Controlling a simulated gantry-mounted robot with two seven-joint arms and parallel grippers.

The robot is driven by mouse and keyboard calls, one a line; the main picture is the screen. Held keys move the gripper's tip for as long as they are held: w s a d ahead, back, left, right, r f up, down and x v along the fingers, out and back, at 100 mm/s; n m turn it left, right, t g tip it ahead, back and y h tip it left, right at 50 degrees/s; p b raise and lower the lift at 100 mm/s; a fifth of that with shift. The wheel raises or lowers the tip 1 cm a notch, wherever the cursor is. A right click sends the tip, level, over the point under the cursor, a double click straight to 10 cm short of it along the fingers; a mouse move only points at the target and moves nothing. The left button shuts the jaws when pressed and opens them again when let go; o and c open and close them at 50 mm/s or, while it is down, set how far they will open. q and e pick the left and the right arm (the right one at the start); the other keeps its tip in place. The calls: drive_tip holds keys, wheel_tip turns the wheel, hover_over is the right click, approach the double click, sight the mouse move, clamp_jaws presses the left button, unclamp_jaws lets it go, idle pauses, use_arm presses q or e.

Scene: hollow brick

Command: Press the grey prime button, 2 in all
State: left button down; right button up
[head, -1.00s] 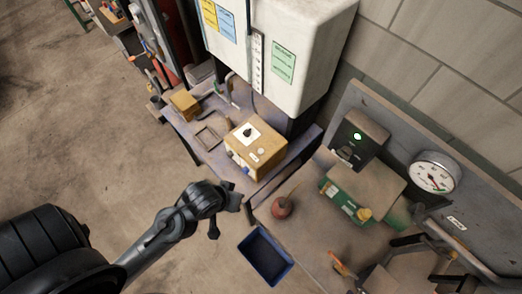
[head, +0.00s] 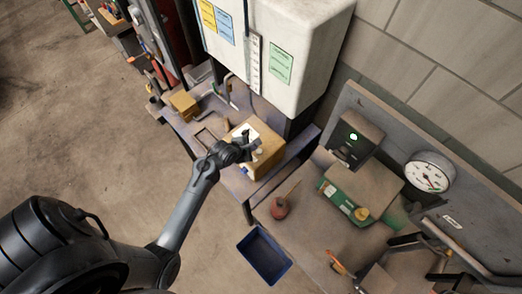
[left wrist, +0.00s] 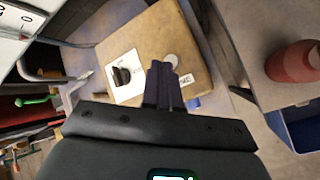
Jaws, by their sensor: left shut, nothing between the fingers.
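A yellow-brown box (head: 267,160) stands on the grey bench on the left side of the machine. In the left wrist view, the box (left wrist: 160,28) carries a white plate with a black knob (left wrist: 122,75), a round grey button (left wrist: 171,61) and a small white label (left wrist: 186,79) beside the button. My left gripper (head: 246,140) is shut and empty over the box, covering part of its top in the head view. In the left wrist view its fingertips (left wrist: 160,68) appear just beside the button; I cannot tell whether they touch it. My right gripper is not in view.
A red round-bodied oil can (head: 280,208) and a blue bin (head: 264,255) are to the right of and below the box. A white cabinet (head: 290,60) hangs behind it. A green-and-tan unit (head: 358,190), a lit black box (head: 355,138) and a gauge (head: 430,173) stand right.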

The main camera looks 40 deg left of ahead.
use_arm(q)
drive_tip(key=shift+t, duration=0.4)
drive_tip(key=w+r, duration=0.3)
drive_tip(key=shift+w+r, duration=0.15)
drive_tip(key=shift+r, duration=0.05)
drive_tip(key=shift+f, duration=0.15)
drive_tip(key=b, duration=0.8)
hover_over(258, 153)
wheel_tip(258, 153, down, 7)
drive_tip(key=shift+w+a+r, duration=0.1)
drive_tip(key=shift+r, duration=0.1)
drive_tip(key=shift+f, duration=1)
drive_tip(key=shift+f, duration=0.35)
idle(0.5)
